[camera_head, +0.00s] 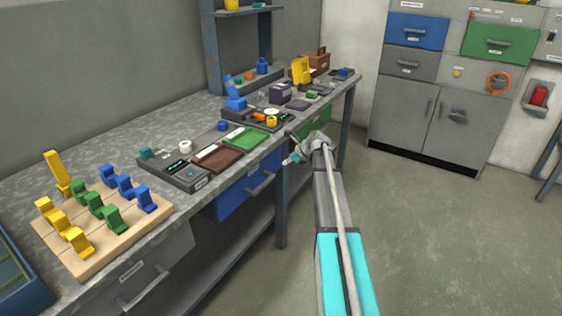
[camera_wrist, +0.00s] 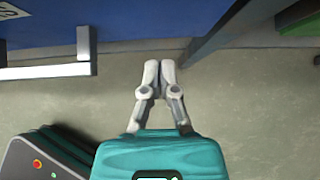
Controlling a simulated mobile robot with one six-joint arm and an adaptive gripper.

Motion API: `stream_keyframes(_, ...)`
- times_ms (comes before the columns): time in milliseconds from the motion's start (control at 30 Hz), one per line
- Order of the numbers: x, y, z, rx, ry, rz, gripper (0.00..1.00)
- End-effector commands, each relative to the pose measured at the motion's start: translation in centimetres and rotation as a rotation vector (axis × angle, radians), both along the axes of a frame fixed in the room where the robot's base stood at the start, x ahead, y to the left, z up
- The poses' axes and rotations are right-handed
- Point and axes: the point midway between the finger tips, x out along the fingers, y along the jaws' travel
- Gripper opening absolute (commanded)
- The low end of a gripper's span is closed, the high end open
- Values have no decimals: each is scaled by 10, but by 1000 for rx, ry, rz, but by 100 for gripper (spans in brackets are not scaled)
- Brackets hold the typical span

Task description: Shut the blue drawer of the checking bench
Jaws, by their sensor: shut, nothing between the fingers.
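The long grey bench (camera_head: 80,155) runs along the left wall. Its blue drawer (camera_head: 236,197) sits under the worktop, left of a bench leg. The drawer's blue front (camera_wrist: 130,22) and its metal handle (camera_wrist: 50,65) fill the top left of the wrist view. I cannot tell for certain how far the drawer stands out from the bench. My gripper (camera_wrist: 159,66) is shut and empty. In the head view my gripper (camera_head: 290,160) is by the bench's front edge, right of the blue drawer's handle (camera_head: 262,184). No contact with the drawer shows.
A bench leg (camera_head: 282,210) stands right of the blue drawer, with a green drawer (camera_head: 314,123) beyond. A grey drawer (camera_head: 150,275) is nearer. Trays and coloured blocks cover the worktop. Another blue drawer (camera_head: 417,32) is in the back cabinet. The floor (camera_head: 430,230) at right is clear.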

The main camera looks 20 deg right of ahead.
Motion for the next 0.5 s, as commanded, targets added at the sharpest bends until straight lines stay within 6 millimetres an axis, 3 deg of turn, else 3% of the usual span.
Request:
stream_keyframes(33, -5, -2, 10, 1, 0, -1, 0)
stream_keyframes(500, -38, -23, 49, -1, 2, 0, 0)
